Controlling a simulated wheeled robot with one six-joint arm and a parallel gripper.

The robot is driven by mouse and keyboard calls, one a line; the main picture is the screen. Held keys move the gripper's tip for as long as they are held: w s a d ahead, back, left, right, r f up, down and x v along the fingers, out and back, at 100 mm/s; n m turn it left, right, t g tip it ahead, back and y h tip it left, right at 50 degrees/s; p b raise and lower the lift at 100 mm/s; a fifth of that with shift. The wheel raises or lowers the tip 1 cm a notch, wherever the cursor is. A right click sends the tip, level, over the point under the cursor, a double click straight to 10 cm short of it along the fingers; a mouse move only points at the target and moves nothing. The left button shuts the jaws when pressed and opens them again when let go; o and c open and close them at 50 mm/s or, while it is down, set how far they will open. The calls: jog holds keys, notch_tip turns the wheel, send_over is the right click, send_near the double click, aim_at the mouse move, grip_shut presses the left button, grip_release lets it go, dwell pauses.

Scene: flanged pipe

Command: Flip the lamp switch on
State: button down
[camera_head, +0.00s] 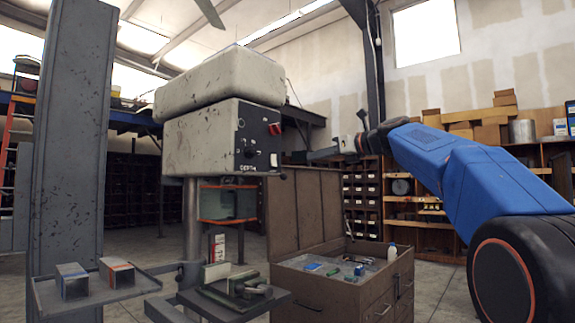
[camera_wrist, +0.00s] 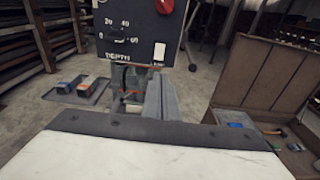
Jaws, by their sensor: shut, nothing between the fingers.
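The drill press head (camera_head: 205,135) carries a dark front panel (camera_head: 252,140), which also fills the top of the wrist view (camera_wrist: 125,30). On the panel are a red knob (camera_head: 274,129) and a small pale switch (camera_head: 274,160) below it. The switch shows upright in the wrist view (camera_wrist: 159,52), on the panel's right side. I cannot read a lamp label or tell its on or off position. My gripper (camera_head: 312,156) is shut and empty, to the right of the panel in the head view and apart from it. Its fingers (camera_wrist: 160,95) show below the switch in the wrist view.
A tool cabinet (camera_head: 345,270) with a raised lid stands right of the press, small tools on top. A vise (camera_head: 235,282) sits on the press table.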

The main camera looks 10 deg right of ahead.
aim_at(275, 166)
jog(key=x, duration=1.4)
jog(key=shift+a, duration=0.15)
jog(key=shift+w+a+f, duration=0.1)
jog(key=shift+w, duration=0.1)
jog(key=shift+s+f, duration=0.1)
jog(key=shift+s, duration=0.1)
jog(key=f+v, duration=0.3)
jog(key=v, duration=1)
jog(key=shift+s+d, duration=0.3)
jog(key=shift+f, duration=0.1)
